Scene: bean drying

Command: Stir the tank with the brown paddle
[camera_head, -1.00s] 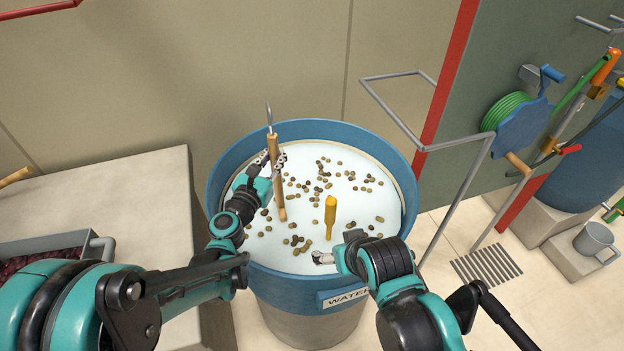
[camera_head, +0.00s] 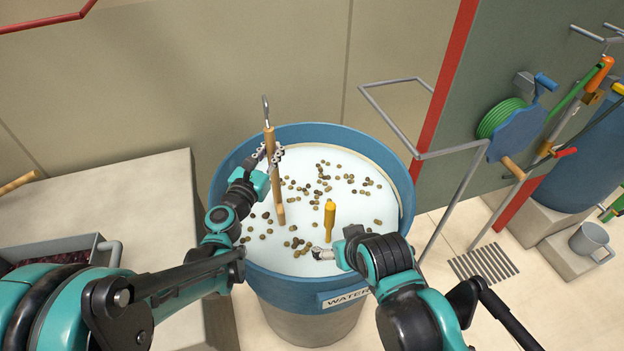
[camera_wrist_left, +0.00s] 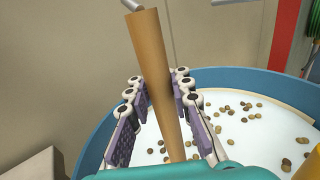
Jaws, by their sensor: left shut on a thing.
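The brown paddle (camera_head: 275,182) stands nearly upright in the blue-rimmed tank (camera_head: 228,172), its lower end at the milky liquid. A metal hook tops its handle. My left gripper (camera_head: 268,155) is shut on the handle; in the left wrist view the handle (camera_wrist_left: 158,65) stands between the finger pads (camera_wrist_left: 159,98). The paddle's part below the surface is hidden. Many brown and olive beans (camera_head: 320,188) float in scattered clusters. My right gripper (camera_head: 322,254) is low over the front of the tank; its finger opening is too small to judge.
A yellow handle (camera_head: 330,218) stands up from the liquid near my right gripper. A grey metal frame (camera_head: 455,150) is right of the tank. A grey bin of dark beans (camera_head: 98,252) is at left on a pale block (camera_head: 150,190). A mug (camera_head: 590,238) stands far right.

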